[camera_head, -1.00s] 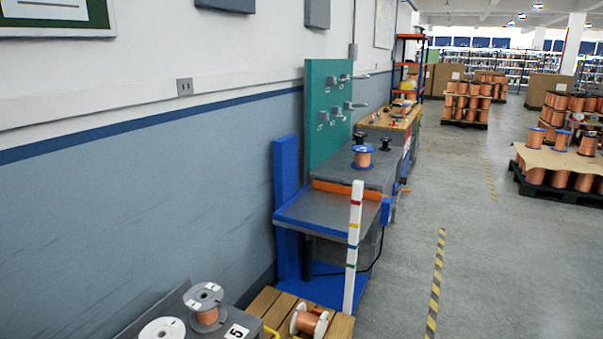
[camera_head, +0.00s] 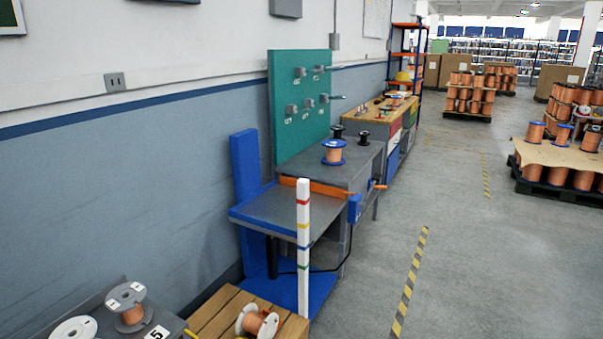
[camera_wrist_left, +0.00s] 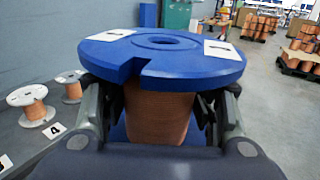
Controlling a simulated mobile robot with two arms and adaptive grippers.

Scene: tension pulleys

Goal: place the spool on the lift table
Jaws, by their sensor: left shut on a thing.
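The lift table (camera_head: 275,207) has a grey top with blue edges on a blue base and post, and its top is bare. In the left wrist view, my left gripper (camera_wrist_left: 160,110) is shut on a spool (camera_wrist_left: 165,58) with a blue flange and copper winding. The spool is upright, with its notched flange on top and white labels on it. Its lower end is hidden by the gripper. Neither gripper shows in the head view. My right gripper is in no view.
A white post with coloured bands (camera_head: 303,250) stands at the lift table's front corner. Behind it, a grey bench (camera_head: 350,168) carries another blue-flanged spool (camera_head: 334,152). A wooden pallet (camera_head: 222,309) and grey-flanged spools (camera_head: 130,306) are at the lower left. The aisle floor at right is clear.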

